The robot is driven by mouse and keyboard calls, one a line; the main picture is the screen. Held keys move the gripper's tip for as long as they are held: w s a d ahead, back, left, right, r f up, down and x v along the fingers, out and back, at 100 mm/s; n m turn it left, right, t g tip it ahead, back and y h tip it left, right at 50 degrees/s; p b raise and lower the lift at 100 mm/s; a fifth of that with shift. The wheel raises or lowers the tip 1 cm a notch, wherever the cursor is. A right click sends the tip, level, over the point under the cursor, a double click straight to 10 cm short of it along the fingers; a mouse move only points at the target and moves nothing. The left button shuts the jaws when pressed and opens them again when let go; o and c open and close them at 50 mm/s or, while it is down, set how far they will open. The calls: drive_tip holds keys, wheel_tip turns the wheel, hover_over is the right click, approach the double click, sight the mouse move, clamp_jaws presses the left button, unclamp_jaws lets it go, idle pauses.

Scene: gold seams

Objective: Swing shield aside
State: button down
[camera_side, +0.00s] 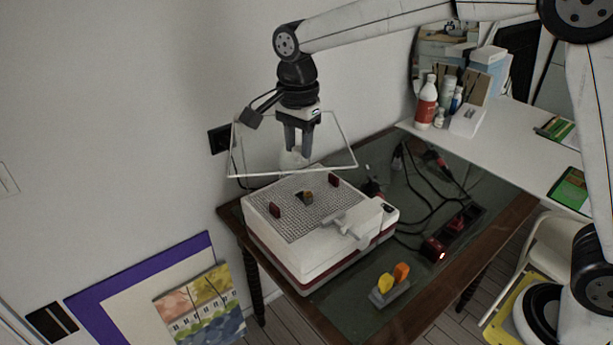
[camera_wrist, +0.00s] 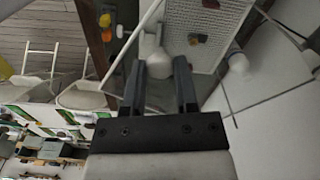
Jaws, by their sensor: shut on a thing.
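The shield is a clear panel with a thin white rim (camera_side: 258,174), raised and tilted above the back of a white box (camera_side: 310,263) with a grid top. My gripper (camera_side: 298,152) is over the back edge of the box, its fingers pointing down, shut on a white rounded knob (camera_side: 291,160) at the shield. In the wrist view the knob (camera_wrist: 157,62) sits between the two fingers. How the knob joins the shield is hard to see. On the grid lie two dark red pieces (camera_side: 274,211) (camera_side: 333,180) and a small orange-brown piece (camera_side: 308,197).
The box stands on a dark table (camera_side: 345,312). A grey holder (camera_side: 390,293) with yellow and orange items stands in front of it. A power strip (camera_side: 453,236) and black cables lie to the right. Bottles (camera_side: 427,103) stand on a white desk behind. A wall is close on the left.

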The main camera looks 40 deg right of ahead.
drive_tip(key=w+a+m, duration=0.3)
drive_tip(key=a+m, duration=0.2)
drive_tip(key=a, duration=0.3)
drive_tip(key=w+a+m, duration=0.4)
drive_tip(key=a+m, duration=0.1)
drive_tip(key=a, duration=0.4)
drive_tip(key=shift+w, duration=0.25)
idle(0.5)
drive_tip(key=shift+c, duration=1.9)
unclamp_jaws()
drive_tip(key=shift+r, duration=0.1)
